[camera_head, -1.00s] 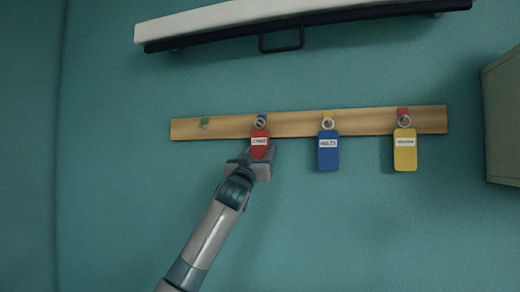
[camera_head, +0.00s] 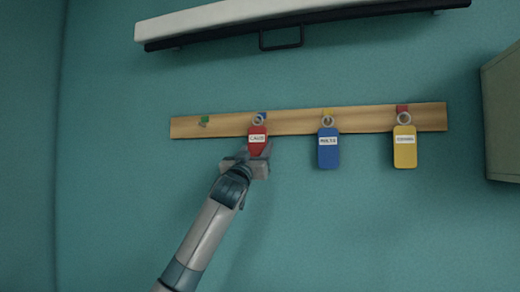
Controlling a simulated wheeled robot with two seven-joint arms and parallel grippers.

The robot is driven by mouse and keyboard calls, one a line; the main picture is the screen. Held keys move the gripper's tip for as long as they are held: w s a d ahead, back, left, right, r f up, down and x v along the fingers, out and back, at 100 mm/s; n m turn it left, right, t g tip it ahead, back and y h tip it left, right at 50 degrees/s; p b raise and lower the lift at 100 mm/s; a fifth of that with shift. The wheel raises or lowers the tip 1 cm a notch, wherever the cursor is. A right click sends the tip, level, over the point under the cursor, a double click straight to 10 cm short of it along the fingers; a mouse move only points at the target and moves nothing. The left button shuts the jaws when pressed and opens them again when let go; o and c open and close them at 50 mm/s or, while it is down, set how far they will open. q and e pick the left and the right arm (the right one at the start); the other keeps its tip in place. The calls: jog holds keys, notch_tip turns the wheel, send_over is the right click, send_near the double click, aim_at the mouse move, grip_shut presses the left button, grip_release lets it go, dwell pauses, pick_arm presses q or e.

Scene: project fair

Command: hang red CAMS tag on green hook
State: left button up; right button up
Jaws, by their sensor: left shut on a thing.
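The red tag (camera_head: 257,137) with a white label is at the blue-marked hook (camera_head: 262,115) on the wooden rail (camera_head: 360,120). Its ring (camera_head: 258,120) shows in front of that hook; I cannot tell whether it is still around it. My left gripper (camera_head: 256,154) is shut on the lower part of the red tag from below. The green hook (camera_head: 204,120) at the rail's left end is bare. My right gripper is not in view.
A blue tag (camera_head: 328,152) hangs at the yellow hook (camera_head: 327,112), and a yellow tag (camera_head: 405,150) at the red hook (camera_head: 402,108). A white and black shelf-like fixture (camera_head: 300,12) is above the rail. A grey-green box (camera_head: 503,115) is at the right.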

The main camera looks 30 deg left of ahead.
aim_at(257, 140)
pick_arm(q)
jog(key=shift+s+d+b, duration=0.2)
jog(key=shift+s+b, duration=0.15)
jog(key=shift+s, duration=0.5)
jog(key=shift+s+d+b, duration=0.2)
jog(key=shift+s+b, duration=0.2)
jog(key=shift+s, duration=0.5)
jog(key=shift+s+d+b, duration=0.2)
jog(key=shift+s+b, duration=0.15)
jog(key=shift+s, duration=0.5)
